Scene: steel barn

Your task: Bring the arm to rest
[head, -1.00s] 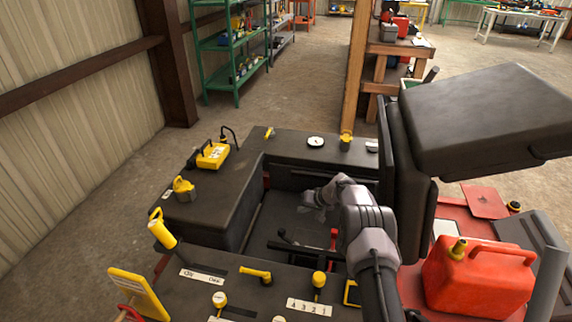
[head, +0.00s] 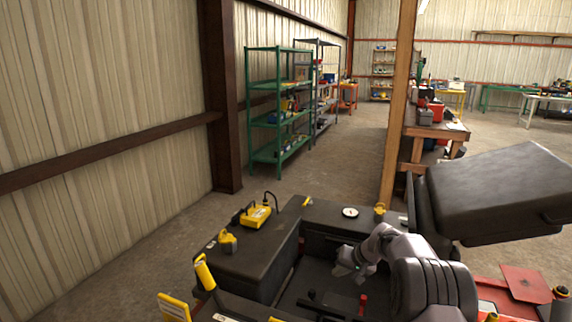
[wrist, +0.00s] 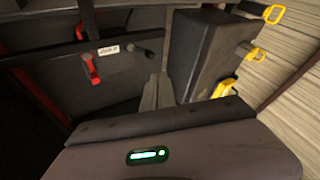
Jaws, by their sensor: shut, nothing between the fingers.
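My arm (head: 425,285) shows at the lower right of the head view, bent over a dark recess between black console panels. My gripper (head: 345,268) is at its far end, low over the recess, small in the picture. It is shut and I see nothing held in it.
A black console (head: 250,262) with yellow knobs lies left of the arm. A red lever (head: 363,303) stands close below the gripper. A black padded seat part (head: 500,195) rises at right. Green shelving (head: 280,115) and a wooden post stand beyond. Open concrete floor lies between.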

